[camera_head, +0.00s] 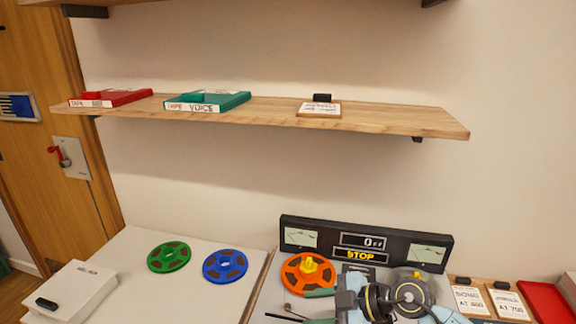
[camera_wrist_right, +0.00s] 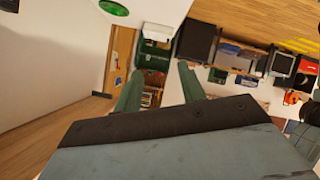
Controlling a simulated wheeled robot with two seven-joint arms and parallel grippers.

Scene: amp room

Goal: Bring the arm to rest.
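My right gripper (camera_head: 318,307) is at the bottom of the head view, in front of the tape machine, with its grey-green fingers pointing left. The right wrist view shows the two fingers (camera_wrist_right: 160,88) spread apart with nothing held between them. My right wrist and forearm hide part of the machine's deck. My left gripper is not in the head view.
An orange reel (camera_head: 298,279) sits on the deck near my gripper. Green (camera_head: 169,257) and blue (camera_head: 225,265) reels lie on the white table (camera_head: 190,295). A wooden shelf (camera_head: 400,119) holds tape boxes above.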

